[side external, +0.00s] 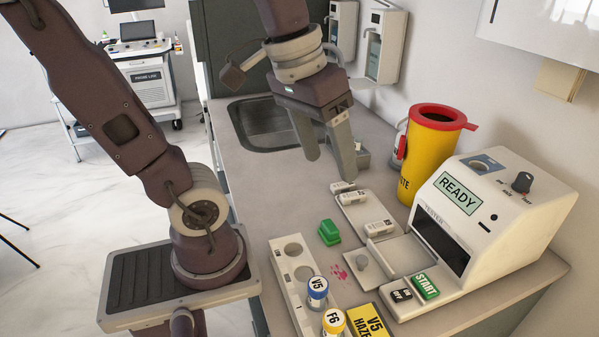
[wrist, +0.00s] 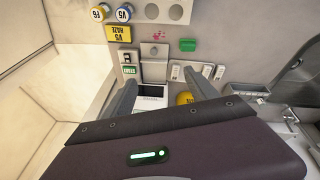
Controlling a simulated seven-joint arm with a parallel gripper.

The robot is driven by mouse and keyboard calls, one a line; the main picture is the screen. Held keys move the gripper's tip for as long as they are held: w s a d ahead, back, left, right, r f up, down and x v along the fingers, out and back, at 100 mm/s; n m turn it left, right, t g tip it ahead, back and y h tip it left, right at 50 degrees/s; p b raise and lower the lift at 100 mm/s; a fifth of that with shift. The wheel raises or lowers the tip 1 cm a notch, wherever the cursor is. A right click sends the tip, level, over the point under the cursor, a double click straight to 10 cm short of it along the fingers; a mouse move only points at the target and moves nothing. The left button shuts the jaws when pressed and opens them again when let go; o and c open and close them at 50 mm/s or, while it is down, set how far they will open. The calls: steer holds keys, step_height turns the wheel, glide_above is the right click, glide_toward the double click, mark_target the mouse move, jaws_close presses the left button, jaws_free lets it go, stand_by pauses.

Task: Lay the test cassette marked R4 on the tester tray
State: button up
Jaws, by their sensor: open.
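Small white test cassettes lie on a pale holder (side external: 362,213) left of the tester in the side view: one at the back (side external: 342,187), one just in front of it (side external: 354,198), one at the front (side external: 380,228). Their marks are too small to read, so I cannot tell which is R4. The white tester (side external: 500,215) shows READY. Its pale tray (side external: 400,256) reaches out below the dark slot and looks empty. My gripper (side external: 329,166) is open and empty, above the back end of the holder. Its fingers also show in the wrist view (wrist: 160,78).
A yellow sharps bin (side external: 430,155) with a red rim stands behind the holder. A green block (side external: 329,232), a white rack (side external: 281,262) with blue- and yellow-capped vials, a yellow V5 HAZE box (side external: 370,322) and a green START button (side external: 425,285) are nearby. A sink (side external: 265,125) lies behind.

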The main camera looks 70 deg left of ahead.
steer(key=shift+o, duration=0.2)
steer(key=s+m, duration=0.1)
steer(key=s+f+t, duration=0.1)
steer(key=s+d+m+t, duration=0.1)
steer(key=s, duration=0.1)
steer(key=shift+f+m+y, duration=0.3)
steer(key=shift+f, duration=0.05)
steer(key=shift+o, duration=1.4)
steer(key=shift+s+d+f+m, duration=0.1)
steer(key=shift+s+f+m, duration=0.1)
steer(key=shift+s+m, duration=0.1)
steer(key=n+g, duration=0.5)
steer(key=n, duration=1.3)
glide_above(343, 187)
steer(key=w+a, duration=0.1)
steer(key=a, duration=0.1)
step_height(343, 187, down, 14)
steer(key=shift+w+d, duration=0.1)
steer(key=shift+w, duration=0.05)
steer(key=f, duration=0.7)
steer(key=shift+s+d, duration=0.35)
